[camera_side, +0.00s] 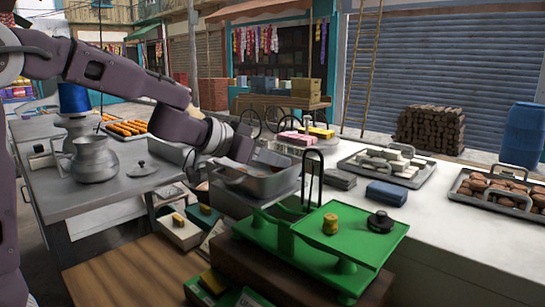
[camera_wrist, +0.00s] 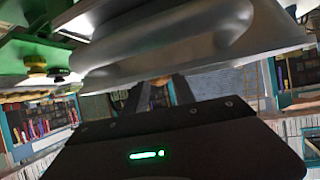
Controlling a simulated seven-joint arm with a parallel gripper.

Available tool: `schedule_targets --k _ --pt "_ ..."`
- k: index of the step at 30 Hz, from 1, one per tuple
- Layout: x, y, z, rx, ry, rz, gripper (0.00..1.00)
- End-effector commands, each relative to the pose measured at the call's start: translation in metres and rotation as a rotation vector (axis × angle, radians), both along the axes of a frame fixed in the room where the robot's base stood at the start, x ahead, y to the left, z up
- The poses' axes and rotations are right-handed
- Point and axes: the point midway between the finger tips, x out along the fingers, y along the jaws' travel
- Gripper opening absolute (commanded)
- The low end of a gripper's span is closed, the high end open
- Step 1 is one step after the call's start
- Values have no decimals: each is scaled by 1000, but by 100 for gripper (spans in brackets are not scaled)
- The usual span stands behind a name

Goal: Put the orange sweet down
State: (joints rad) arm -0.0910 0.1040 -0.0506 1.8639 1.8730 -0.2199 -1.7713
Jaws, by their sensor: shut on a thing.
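In the wrist view the dark fingers of my gripper (camera_wrist: 163,92) are shut on a small orange-brown patch (camera_wrist: 171,94), which appears to be the orange sweet. Its exact shape is hidden. Several orange sweets (camera_side: 126,127) lie on a tray at the back left. The pan's pale metal underside or rim (camera_wrist: 200,45) fills the upper part of the wrist view.
A green balance scale (camera_side: 300,245) with a brass weight (camera_side: 330,223) and a dark weight (camera_side: 380,221) stands in front of the pan. A metal pot (camera_side: 92,160) and lid (camera_side: 140,169) are on the left counter. Trays (camera_side: 412,182) stand on the white counter at right.

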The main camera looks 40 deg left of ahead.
Motion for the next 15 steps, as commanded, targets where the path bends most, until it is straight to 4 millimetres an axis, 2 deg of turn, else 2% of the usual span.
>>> schedule_targets --k 11,12,14,15 --pt "0 0 -8 1 0 0 0" --pt "0 0 -8 1 0 0 39" --pt "0 0 -8 1 0 0 51" --pt "0 0 -8 1 0 0 53"
